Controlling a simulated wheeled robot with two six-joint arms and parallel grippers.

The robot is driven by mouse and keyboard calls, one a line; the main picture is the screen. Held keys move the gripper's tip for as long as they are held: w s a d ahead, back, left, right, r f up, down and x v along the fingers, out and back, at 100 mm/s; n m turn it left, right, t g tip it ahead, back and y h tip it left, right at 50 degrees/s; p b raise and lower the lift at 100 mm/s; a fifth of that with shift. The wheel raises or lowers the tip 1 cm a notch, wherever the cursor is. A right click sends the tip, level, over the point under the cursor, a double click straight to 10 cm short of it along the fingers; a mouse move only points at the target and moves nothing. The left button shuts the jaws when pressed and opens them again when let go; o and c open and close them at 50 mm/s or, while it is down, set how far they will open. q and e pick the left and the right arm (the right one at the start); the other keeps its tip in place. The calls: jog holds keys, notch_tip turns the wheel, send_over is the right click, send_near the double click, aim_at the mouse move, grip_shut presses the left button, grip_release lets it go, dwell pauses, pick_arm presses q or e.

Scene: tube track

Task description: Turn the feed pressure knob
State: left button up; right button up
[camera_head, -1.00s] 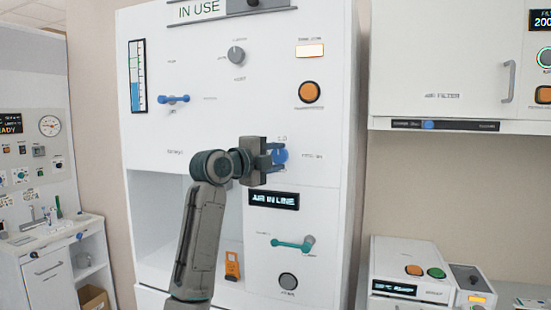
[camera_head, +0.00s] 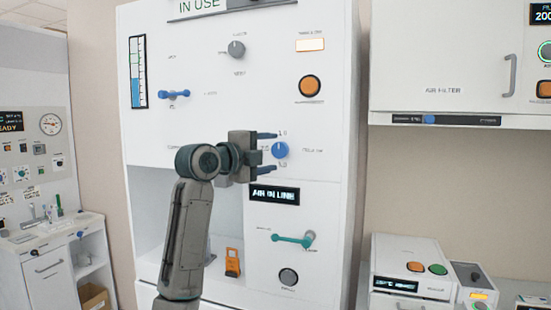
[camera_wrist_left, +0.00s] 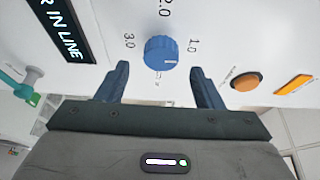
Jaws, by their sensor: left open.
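The feed pressure knob is the round blue knob (camera_head: 280,150) on the white panel, with a scale of numbers around it. It also shows in the left wrist view (camera_wrist_left: 160,53), with 3.0 and 1.0 printed on either side and a pale mark near its rim. My left gripper (camera_head: 267,152) is open in front of the panel. In the left wrist view its two fingers (camera_wrist_left: 158,85) stand apart, one on each side of the knob's line, with the knob beyond the tips and a visible gap. The right gripper is not in view.
Below the knob are a lit display (camera_head: 274,195) reading AIR IN LINE, a teal lever (camera_head: 293,239) and a grey knob (camera_head: 288,277). An orange button (camera_head: 310,88) and blue lever (camera_head: 174,95) sit above. A white machine (camera_head: 410,265) stands at the right.

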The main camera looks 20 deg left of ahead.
pick_arm(q)
jog(key=b+v, duration=0.2)
jog(key=v, duration=0.5)
jog(key=shift+s+a+b, duration=0.2)
jog(key=shift+s+b, duration=0.05)
jog(key=shift+b, duration=0.05)
jog(key=shift+f, duration=0.1)
